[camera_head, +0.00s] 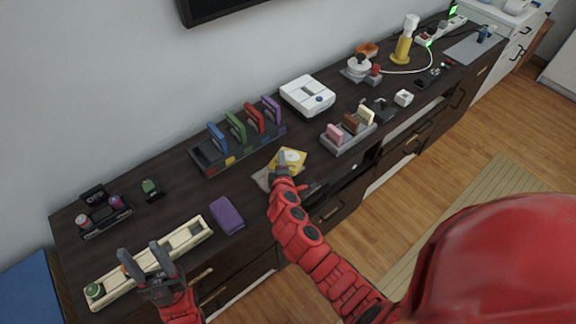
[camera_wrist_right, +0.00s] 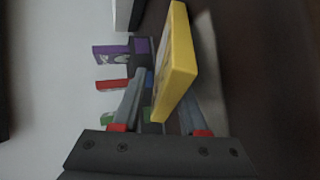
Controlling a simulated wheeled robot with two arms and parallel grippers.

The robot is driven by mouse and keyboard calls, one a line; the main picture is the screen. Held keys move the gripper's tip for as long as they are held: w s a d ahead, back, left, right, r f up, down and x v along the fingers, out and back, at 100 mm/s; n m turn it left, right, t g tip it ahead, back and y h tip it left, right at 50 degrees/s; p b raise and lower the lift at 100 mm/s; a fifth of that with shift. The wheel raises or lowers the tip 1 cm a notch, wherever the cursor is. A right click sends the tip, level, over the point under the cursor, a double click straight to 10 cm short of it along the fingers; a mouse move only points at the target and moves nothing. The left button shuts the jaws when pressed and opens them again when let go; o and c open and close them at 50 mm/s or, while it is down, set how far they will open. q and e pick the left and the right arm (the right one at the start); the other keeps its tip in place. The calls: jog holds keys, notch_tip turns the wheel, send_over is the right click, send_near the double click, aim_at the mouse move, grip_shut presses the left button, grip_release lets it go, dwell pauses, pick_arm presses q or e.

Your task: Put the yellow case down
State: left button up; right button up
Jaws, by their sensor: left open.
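The yellow case (camera_head: 290,159) is at my right gripper (camera_head: 283,172), over a grey pad (camera_head: 263,181) near the cabinet's front edge. In the right wrist view the yellow case (camera_wrist_right: 180,62) lies between the two fingers of my right gripper (camera_wrist_right: 162,100), slightly tilted. A small gap seems to show beside the upper finger, so I cannot tell whether the grip is firm. My left gripper (camera_head: 148,262) is open and empty, above a long beige tray at the front left.
A dark rack (camera_head: 207,158) with several coloured upright cases stands behind. A purple case (camera_head: 227,214) lies to the left, beside the beige tray (camera_head: 187,234). A grey holder (camera_head: 349,140) and a white console (camera_head: 307,96) stand to the right.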

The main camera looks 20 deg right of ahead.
jog(key=v, duration=0.7)
jog(key=shift+s+r, duration=0.15)
jog(key=shift+s, duration=0.1)
notch_tip(320, 180, up, 7)
jog(key=s+p, duration=0.2)
jog(key=p, duration=0.2)
jog(key=shift+s+a, duration=0.35)
jog(key=shift+a, duration=0.1)
jog(key=shift+w+a, duration=0.1)
